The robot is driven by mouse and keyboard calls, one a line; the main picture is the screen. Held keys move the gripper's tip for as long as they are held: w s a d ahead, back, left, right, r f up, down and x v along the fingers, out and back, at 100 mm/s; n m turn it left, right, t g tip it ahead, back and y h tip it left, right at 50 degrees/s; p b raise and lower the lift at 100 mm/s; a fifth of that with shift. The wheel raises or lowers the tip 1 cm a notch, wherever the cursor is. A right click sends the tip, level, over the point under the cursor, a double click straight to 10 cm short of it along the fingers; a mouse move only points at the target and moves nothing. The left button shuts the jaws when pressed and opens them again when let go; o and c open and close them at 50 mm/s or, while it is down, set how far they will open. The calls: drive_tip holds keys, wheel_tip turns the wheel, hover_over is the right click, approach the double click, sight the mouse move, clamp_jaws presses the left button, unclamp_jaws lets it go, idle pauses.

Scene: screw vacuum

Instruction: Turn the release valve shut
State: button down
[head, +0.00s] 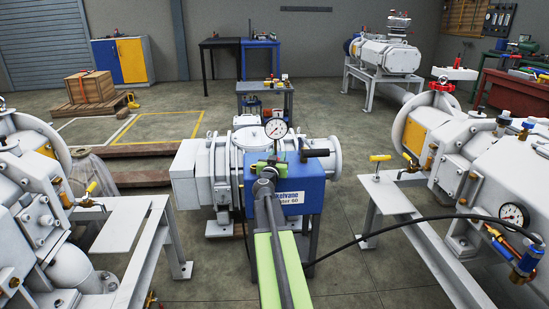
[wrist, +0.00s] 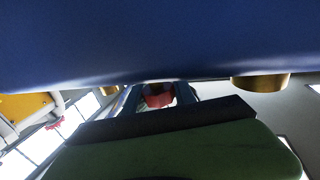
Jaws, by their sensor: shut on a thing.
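The pump with the blue housing (head: 300,190) stands in the middle of the head view, with a round white gauge (head: 276,128) on top. My arm reaches forward to it, and my gripper (head: 272,160) is at the top of the housing, just below the gauge. In the wrist view, my gripper (wrist: 158,92) is shut on a small red part (wrist: 158,98), which seems to be the release valve's handle. The blue housing fills the upper part of that view, close by. The rest of the valve is hidden. A black-handled fitting (head: 318,153) sticks out right of the gauge.
White machines on stands flank me, with a left bench (head: 125,225) and a right bench (head: 385,190). A black hose (head: 400,226) runs from the right towards the pump. A small table (head: 265,90) stands behind it.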

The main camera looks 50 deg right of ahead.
drive_tip(key=shift+m+g+h, duration=0.3)
drive_tip(key=shift+m+g, duration=0.1)
drive_tip(key=shift+g, duration=0.2)
drive_tip(key=c, duration=1)
unclamp_jaws()
drive_tip(key=shift+c, duration=0.2)
drive_tip(key=shift+s, duration=0.1)
